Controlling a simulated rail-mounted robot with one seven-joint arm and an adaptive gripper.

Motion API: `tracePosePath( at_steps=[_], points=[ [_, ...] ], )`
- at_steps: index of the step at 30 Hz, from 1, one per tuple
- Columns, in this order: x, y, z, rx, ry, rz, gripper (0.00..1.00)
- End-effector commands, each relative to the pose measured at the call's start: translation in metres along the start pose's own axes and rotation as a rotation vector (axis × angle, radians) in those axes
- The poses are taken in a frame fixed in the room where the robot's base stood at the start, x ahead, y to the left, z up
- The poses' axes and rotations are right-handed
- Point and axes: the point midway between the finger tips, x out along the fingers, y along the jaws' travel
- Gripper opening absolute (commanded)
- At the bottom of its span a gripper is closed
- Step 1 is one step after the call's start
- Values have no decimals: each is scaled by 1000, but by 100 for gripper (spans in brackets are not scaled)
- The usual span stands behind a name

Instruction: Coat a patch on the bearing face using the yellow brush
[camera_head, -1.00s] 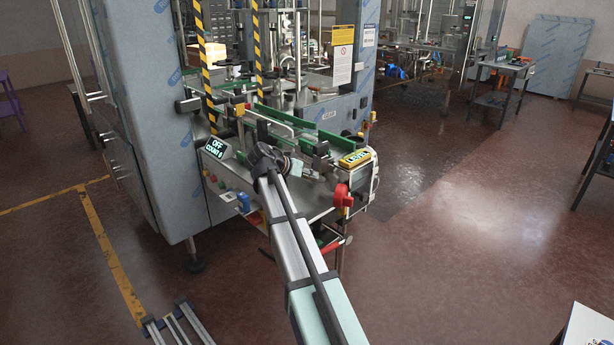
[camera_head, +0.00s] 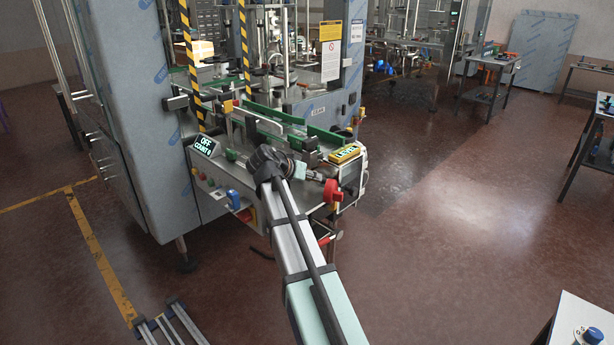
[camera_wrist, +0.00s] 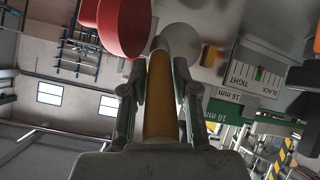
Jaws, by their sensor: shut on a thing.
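My gripper (camera_wrist: 160,100) is shut on the yellow brush (camera_wrist: 160,120), whose handle runs between the two fingers in the wrist view. Its far end points at a pale grey rounded surface (camera_wrist: 182,42); I cannot tell whether they touch. I cannot tell for sure which surface is the bearing face. In the head view my arm reaches to the filling machine's front table, and the fingers are too small and hidden there to make out.
A red knob (camera_wrist: 122,25) is close to the brush at the upper left, and a red switch (camera_head: 333,192) shows at the table's corner. Open floor (camera_head: 450,240) lies to the right.

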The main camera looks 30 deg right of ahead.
Motion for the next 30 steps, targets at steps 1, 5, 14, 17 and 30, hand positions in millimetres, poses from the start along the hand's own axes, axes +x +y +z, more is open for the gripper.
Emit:
tracePosePath(
  at_steps=[1, 5, 14, 17, 30],
  points=[
    [1, 0, 0, 0, 0, 0, 0],
    [1, -1, -1, 0, 0, 0, 0],
    [3, -20, -9, -1, 1, 0, 0],
    [3, -27, -12, -1, 2, 0, 0],
    [3, -47, -20, -1, 6, -1, 0]
  ],
)
